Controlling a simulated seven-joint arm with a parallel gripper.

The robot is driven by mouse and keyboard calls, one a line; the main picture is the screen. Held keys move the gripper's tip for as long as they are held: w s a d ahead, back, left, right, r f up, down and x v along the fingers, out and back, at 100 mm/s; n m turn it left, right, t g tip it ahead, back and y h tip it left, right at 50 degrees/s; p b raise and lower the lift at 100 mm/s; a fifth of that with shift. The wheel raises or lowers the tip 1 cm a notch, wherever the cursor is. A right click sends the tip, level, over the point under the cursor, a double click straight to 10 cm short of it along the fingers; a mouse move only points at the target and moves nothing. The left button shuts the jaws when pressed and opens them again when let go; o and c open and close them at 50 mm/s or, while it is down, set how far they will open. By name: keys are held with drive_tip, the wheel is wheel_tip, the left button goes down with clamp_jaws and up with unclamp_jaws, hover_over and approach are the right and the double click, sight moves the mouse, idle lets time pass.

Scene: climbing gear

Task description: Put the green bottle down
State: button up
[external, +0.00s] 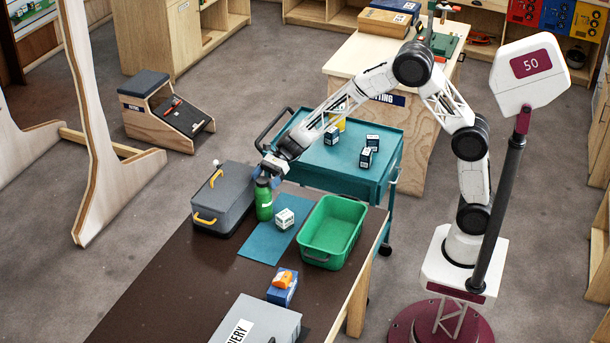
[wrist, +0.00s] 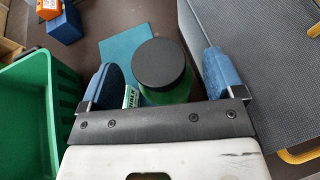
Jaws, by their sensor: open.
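The green bottle (external: 264,203) with a black cap stands upright on the brown table, by the far left edge of the blue mat (external: 262,246). In the wrist view its round black cap (wrist: 161,63) and a little green body (wrist: 178,95) show between my blue fingers. My gripper (external: 272,168) is at the bottle's top. In the wrist view my gripper (wrist: 160,72) is open, with one finger on each side of the bottle and visible gaps beside the cap. The lower part of the bottle is hidden in the wrist view.
A grey case (external: 222,196) with yellow handles stands close left of the bottle. A small white-and-green box (external: 285,218) sits on the mat. A green bin (external: 333,232) is to the right. A blue box with an orange item (external: 283,287) lies nearer; bare table lies left of it.

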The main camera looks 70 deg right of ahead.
drive_tip(key=v, duration=1)
drive_tip(key=shift+d, duration=0.2)
drive_tip(key=shift+s, duration=0.1)
idle(0.4)
drive_tip(key=s+d+r+n+g+h, duration=0.1)
drive_tip(key=s+d+r+n+h, duration=0.25)
drive_tip(key=s, duration=0.85)
drive_tip(key=s+d+r+n+h, duration=0.1)
drive_tip(key=s+r+n+h, duration=0.25)
drive_tip(key=s+n, duration=0.6)
drive_tip(key=s+d+r+n+g+h, duration=0.1)
drive_tip(key=s+d+r+n+h, duration=0.2)
drive_tip(key=s, duration=1.1)
drive_tip(key=s+d+n+t+h, duration=0.1)
drive_tip(key=s+d+n+h, duration=0.2)
drive_tip(key=s, duration=0.9)
drive_tip(key=d+r+n, duration=0.1)
drive_tip(key=d, duration=0.2)
drive_tip(key=shift+s+n+t, duration=0.3)
drive_tip(key=shift+s, duration=0.1)
